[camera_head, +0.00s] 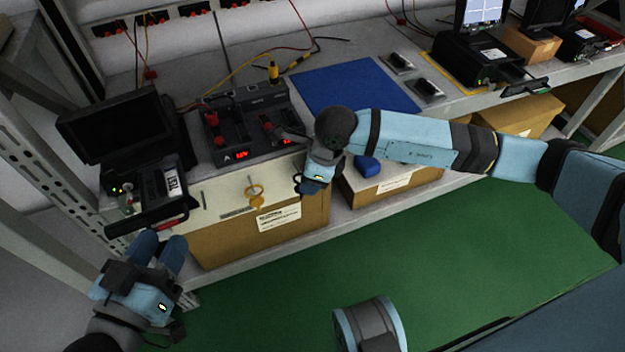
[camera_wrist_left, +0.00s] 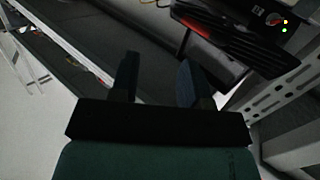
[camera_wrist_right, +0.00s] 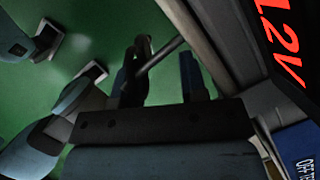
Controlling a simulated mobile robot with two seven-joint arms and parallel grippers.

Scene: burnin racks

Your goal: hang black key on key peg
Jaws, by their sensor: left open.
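My right gripper (camera_head: 309,187) is in front of the shelf edge, right of a hanging yellow key (camera_head: 256,192). In the right wrist view its two fingers (camera_wrist_right: 163,75) stand apart. A dark ring-shaped piece (camera_wrist_right: 143,46), seemingly the black key's head, shows by the left finger. A grey rod (camera_wrist_right: 165,52), perhaps the peg, crosses between the fingers. I cannot tell whether the ring is around the rod or whether the fingers grip it. My left gripper (camera_head: 162,250) is open and empty, below the left shelf end; its apart fingers show in the left wrist view (camera_wrist_left: 158,75).
A black monitor device (camera_head: 120,128) and a red-display power supply (camera_head: 240,125) stand on the shelf. A blue mat (camera_head: 358,85) lies further right. Cardboard boxes (camera_head: 215,243) sit below. A grey rack post (camera_head: 45,150) is near my left arm. The green floor (camera_head: 260,290) is clear.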

